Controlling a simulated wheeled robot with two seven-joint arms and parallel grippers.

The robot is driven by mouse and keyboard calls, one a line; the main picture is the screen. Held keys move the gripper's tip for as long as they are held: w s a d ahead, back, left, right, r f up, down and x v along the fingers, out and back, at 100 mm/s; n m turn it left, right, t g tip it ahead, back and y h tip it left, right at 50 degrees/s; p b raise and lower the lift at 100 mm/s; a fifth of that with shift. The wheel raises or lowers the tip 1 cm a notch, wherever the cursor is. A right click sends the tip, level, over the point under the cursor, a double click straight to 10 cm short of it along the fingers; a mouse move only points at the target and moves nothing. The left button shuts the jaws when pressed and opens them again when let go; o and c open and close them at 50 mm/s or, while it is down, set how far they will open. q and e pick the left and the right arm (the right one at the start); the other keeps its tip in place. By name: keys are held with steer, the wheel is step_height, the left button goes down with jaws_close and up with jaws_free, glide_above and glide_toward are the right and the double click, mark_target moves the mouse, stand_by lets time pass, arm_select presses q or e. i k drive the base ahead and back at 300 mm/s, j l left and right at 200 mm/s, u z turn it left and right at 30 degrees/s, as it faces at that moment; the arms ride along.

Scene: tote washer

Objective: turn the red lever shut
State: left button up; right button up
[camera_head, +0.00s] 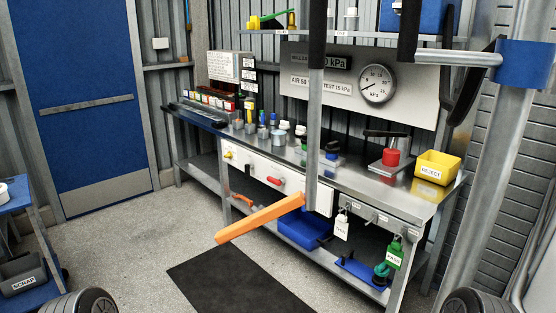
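A small red lever (275,181) sits on the white front panel (260,172) below the bench top, near the middle of the view. It lies roughly level, with its end toward the left. I cannot tell from here whether it is open or shut. A similar yellow lever (229,155) is on the same panel, further left. Neither of my grippers shows in the view, and nothing touches the red lever.
A long orange bar (260,218) juts out low in front of the bench, at the foot of a grey upright (313,140). A thick grey post (485,170) stands at the right. A dark mat (235,282) lies on otherwise clear floor. A blue cart (20,205) is at left.

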mark_target(279, 182)
steer(key=i+j+z, duration=0.2)
steer(key=i+j, duration=0.55)
steer(key=i, duration=0.35)
steer(key=i+j+z, duration=0.2)
steer(key=i+j, duration=0.65)
steer(key=i, duration=0.15)
steer(key=i+z, duration=0.25)
steer(key=i, duration=0.25)
steer(key=i+j+z, duration=0.2)
steer(key=i, duration=0.3)
